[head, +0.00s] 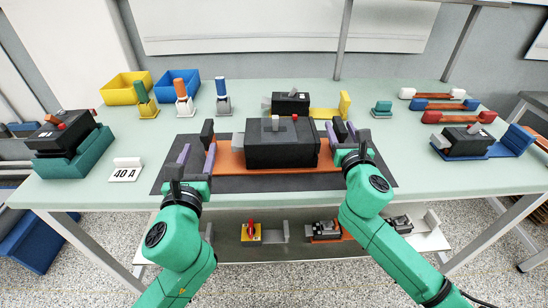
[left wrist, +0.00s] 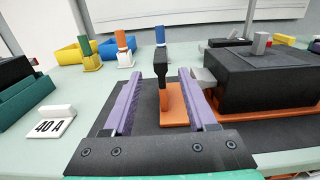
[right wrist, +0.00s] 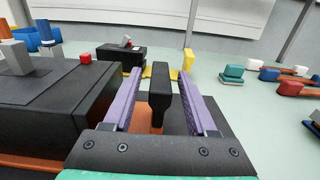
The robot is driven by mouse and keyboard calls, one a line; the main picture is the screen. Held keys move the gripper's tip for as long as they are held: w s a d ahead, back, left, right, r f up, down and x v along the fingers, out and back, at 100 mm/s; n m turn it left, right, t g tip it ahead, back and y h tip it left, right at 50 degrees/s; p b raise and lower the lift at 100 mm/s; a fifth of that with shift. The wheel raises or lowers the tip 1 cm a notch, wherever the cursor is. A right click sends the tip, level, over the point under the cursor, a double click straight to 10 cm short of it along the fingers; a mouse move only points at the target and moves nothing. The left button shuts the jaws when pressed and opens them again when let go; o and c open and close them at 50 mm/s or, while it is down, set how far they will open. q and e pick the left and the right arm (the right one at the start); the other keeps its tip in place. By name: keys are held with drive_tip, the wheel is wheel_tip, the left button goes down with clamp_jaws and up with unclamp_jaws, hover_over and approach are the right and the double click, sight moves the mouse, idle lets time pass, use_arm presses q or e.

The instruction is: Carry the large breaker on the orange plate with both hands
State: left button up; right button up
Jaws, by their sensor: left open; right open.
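The large black breaker (head: 283,147) sits on the orange plate (head: 232,158), which lies on a dark mat. The plate has an upright black handle at each end. My left gripper (head: 197,153) is open at the left handle (head: 207,132). In the left wrist view this handle (left wrist: 162,72) shows between the purple fingers, apart from both; its depth relative to the tips is unclear. My right gripper (head: 342,132) is open around the right handle (head: 340,127). In the right wrist view that handle (right wrist: 159,95) stands between the fingers with gaps on both sides.
Behind the breaker stand a smaller black breaker (head: 290,103) and a yellow bracket (head: 344,104). Left are a 40 A sign (head: 126,170), a teal holder (head: 76,160) and yellow (head: 127,88) and blue (head: 178,84) bins. Right is a blue-based breaker (head: 468,141). Table between is clear.

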drive_tip(key=s, duration=1)
drive_tip(key=shift+s+d, duration=0.3)
